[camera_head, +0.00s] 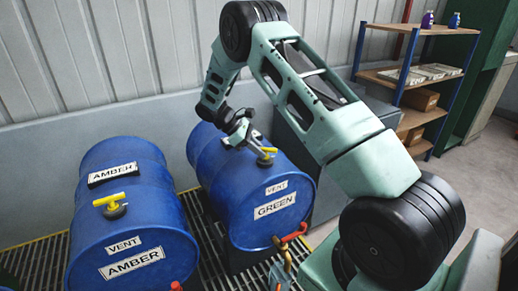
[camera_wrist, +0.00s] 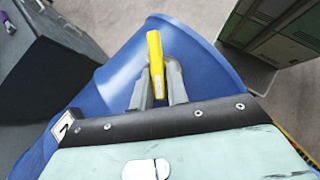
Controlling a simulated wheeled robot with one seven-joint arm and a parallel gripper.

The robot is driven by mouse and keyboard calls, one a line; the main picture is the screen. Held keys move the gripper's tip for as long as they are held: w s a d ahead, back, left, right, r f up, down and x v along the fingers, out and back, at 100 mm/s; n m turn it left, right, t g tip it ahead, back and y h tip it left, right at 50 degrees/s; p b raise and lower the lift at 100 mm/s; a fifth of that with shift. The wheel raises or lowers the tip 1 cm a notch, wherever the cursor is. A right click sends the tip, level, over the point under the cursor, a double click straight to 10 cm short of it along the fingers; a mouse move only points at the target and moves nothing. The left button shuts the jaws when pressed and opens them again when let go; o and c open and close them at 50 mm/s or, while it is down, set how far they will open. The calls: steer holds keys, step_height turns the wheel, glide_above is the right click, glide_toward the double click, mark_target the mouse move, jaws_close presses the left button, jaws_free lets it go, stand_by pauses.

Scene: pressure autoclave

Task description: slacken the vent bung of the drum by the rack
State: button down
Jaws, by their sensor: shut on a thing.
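The drum by the rack is the blue drum labelled GREEN (camera_head: 236,196), lying on its side in the head view. Its vent bung (camera_head: 266,152) has a yellow handle and sits on top near the front end, above the VENT label. My gripper (camera_head: 256,149) reaches down to it from behind. In the wrist view the yellow handle (camera_wrist: 155,55) stands between the two grey fingers (camera_wrist: 158,85), which are shut on it. The drum's blue surface (camera_wrist: 205,60) lies below. The base of the bung is hidden by the handle and the fingers.
A second blue drum labelled AMBER (camera_head: 130,225) lies to the left with its own yellow bung (camera_head: 110,205). A red-handled tap (camera_head: 290,236) sticks out of the GREEN drum's front. A blue-posted rack (camera_head: 420,85) stands at the right. A slatted grating (camera_head: 208,245) lies below.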

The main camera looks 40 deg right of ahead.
steer(key=shift+n, duration=0.4)
steer(key=c, duration=1.4)
jaws_free()
steer(key=b+v, duration=0.1)
steer(key=v, duration=0.4)
steer(key=b+v, duration=0.1)
steer(key=v, duration=0.5)
steer(key=b+v, duration=0.2)
steer(key=v, duration=0.4)
steer(key=shift+s+a+r, duration=0.2)
steer(key=shift+a, duration=0.2)
